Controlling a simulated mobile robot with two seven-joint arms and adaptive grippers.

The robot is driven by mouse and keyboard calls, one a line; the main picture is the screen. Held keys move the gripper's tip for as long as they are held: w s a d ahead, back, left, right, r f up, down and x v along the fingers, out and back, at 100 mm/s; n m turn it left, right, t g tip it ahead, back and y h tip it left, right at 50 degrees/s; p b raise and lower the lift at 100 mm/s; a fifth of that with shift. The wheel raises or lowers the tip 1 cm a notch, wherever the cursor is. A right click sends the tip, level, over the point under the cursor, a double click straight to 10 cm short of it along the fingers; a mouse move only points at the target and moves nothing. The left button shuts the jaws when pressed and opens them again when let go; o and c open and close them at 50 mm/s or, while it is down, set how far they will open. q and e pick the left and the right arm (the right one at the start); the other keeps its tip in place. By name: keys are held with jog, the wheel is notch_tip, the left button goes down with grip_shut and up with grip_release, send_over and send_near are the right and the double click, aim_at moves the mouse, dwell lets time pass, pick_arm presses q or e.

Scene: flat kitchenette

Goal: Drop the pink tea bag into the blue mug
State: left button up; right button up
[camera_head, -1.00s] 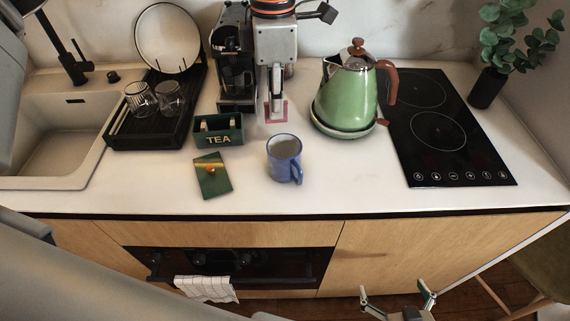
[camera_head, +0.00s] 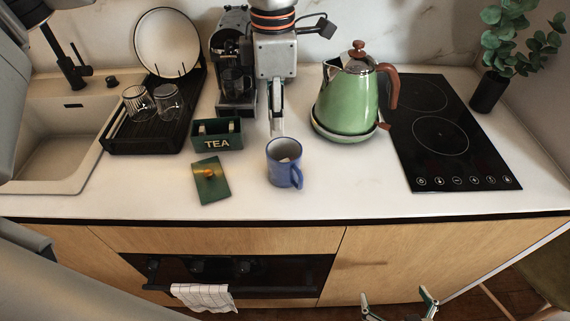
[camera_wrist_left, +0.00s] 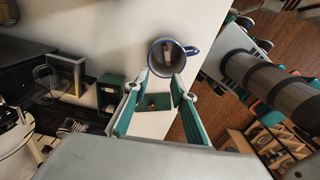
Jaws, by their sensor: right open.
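The blue mug (camera_head: 284,172) stands upright on the counter, right of the green lid. A pale piece that looks like the tea bag (camera_head: 286,160) shows inside its rim. The left wrist view also shows the mug (camera_wrist_left: 158,66) with a pale and reddish tea bag (camera_wrist_left: 164,54) inside. My left gripper (camera_head: 276,133) is just behind and above the mug. Its fingers (camera_wrist_left: 161,77) stand apart with nothing between them. My right gripper (camera_head: 400,302) is open and empty in front of the counter, partly cut off by the bottom edge.
The green TEA box (camera_head: 218,143) and its lid (camera_head: 211,182) lie left of the mug. The green kettle (camera_head: 346,100) stands to the right, beside the black hob (camera_head: 440,140). The coffee machine (camera_head: 235,60) and dish rack (camera_head: 150,135) are behind. The front counter is clear.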

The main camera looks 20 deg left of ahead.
pick_arm(q)
notch_tip(320, 180, up, 12)
dwell(0.5)
dwell(0.3)
